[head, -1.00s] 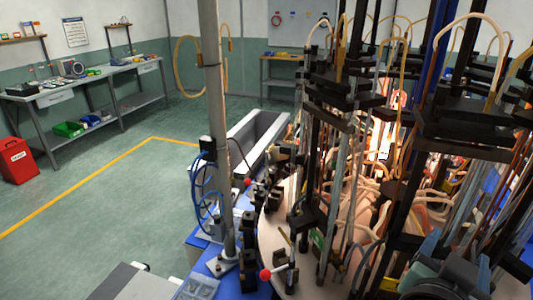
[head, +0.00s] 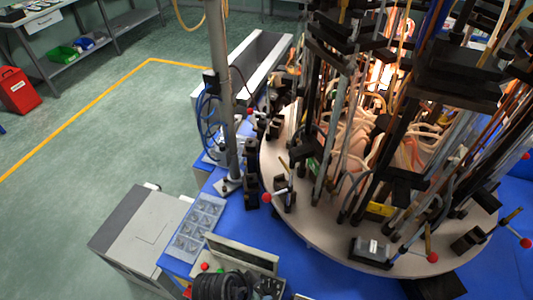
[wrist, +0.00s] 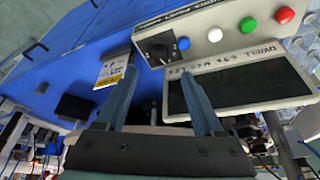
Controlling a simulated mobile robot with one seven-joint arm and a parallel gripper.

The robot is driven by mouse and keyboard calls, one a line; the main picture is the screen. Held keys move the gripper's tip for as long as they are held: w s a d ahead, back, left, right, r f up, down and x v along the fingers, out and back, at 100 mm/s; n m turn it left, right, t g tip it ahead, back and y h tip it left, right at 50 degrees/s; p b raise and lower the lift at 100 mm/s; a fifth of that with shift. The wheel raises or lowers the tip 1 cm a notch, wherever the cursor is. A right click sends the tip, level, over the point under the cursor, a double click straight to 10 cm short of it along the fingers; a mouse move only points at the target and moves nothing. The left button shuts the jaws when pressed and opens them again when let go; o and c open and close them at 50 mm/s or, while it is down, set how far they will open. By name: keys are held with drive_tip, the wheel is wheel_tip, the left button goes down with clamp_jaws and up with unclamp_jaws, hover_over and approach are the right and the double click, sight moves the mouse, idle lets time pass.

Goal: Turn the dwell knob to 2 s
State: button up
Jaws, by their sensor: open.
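In the wrist view a black round knob (wrist: 158,49) with a pale pointer mark sits on a light control panel (wrist: 228,52). Small scale marks surround it, too small to read for its setting. Upside-down lettering that looks like DWELL stands further right along the panel. My gripper (wrist: 160,73) is open, its two blue-grey fingers apart and empty. The knob lies just beyond the fingertips, roughly in line with the gap; I cannot tell the remaining distance.
Beside the knob are a blue button (wrist: 183,43), a white button (wrist: 215,35), a green button (wrist: 248,25) and a red button (wrist: 284,16). A dark screen (wrist: 245,90) lies close to the right finger, a yellow-white tag (wrist: 114,70) by the left. The round machine table (head: 320,245) carries crowded rods and tubes.

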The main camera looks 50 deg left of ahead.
sight(268, 288)
drive_tip(key=x, duration=0.8)
drive_tip(key=shift+w, duration=0.15)
clamp_jaws()
